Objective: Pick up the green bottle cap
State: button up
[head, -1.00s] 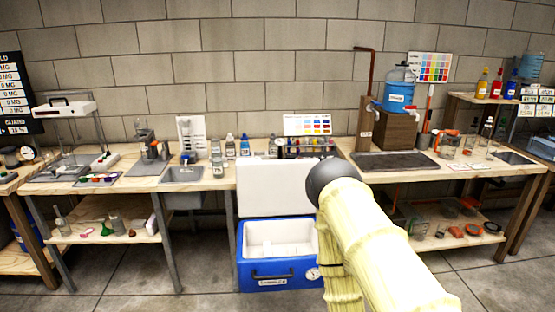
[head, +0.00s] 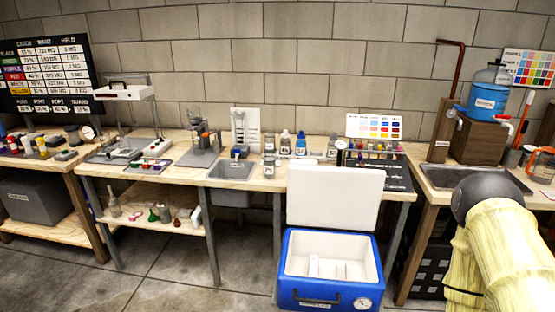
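Small coloured pieces, green among them, lie on a flat grey tray (head: 148,166) on the middle workbench. They are too small for me to tell whether one is the green bottle cap. A green object (head: 153,215) stands on the shelf below, and its shape is unclear. My arm, in a pale yellow sleeve with a dark rounded joint, shows at the lower right. My gripper is not in view.
An open blue cooler (head: 328,288) stands on the floor before the middle workbench (head: 255,184). A small sink (head: 231,170) is set into that bench. A left bench (head: 60,160) holds jars. Concrete floor (head: 170,270) is free at front left.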

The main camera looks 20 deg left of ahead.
aim_at(269, 162)
jog(key=u, duration=0.35)
jog(key=i, duration=0.65)
jog(key=u, duration=0.55)
